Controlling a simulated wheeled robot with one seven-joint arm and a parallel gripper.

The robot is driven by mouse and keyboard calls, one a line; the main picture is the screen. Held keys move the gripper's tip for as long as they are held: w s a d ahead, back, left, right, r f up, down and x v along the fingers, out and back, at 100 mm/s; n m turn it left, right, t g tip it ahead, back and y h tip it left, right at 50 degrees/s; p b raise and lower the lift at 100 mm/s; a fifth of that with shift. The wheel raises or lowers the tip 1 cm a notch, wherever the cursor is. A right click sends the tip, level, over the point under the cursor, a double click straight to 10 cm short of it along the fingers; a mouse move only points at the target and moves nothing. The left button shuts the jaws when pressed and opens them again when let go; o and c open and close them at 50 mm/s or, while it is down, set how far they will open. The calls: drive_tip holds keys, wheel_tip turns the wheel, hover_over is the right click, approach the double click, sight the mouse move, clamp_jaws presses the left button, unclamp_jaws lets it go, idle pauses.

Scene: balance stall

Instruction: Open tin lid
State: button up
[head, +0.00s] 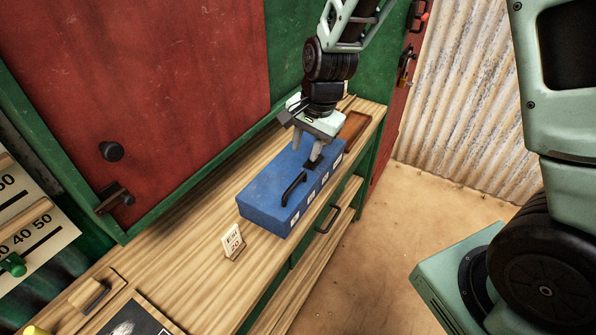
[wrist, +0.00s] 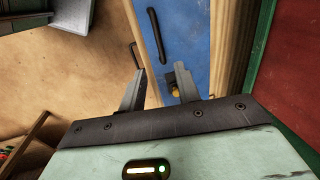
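The blue tin (head: 270,196) stands on the wooden counter with its lid down. A black bar handle (head: 293,188) lies on top, and small white labels run along its front side. My gripper (head: 308,156) points down over the far half of the tin. In the wrist view my gripper (wrist: 160,70) has its fingers apart, with the tin's blue top (wrist: 185,25) beyond them and the black handle (wrist: 157,36) ahead. A small brass-coloured piece (wrist: 176,93) shows beside the right finger. Whether the fingers touch the tin is unclear.
A price card (head: 233,242) stands on the counter near the tin's near end. A brown wooden piece (head: 354,130) lies behind my gripper. A drawer handle (head: 328,220) sticks out below the front edge. The near counter (head: 185,265) has free room.

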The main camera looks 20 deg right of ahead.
sight(297, 180)
drive_tip(key=f, duration=0.3)
drive_tip(key=w+f+p, duration=0.1)
drive_tip(key=f, duration=0.2)
drive_tip(key=a+f, duration=0.1)
drive_tip(key=f, duration=0.3)
drive_tip(key=shift+w+a+p, duration=0.1)
drive_tip(key=shift+w+p, duration=0.2)
drive_tip(key=shift+p, duration=0.05)
clamp_jaws()
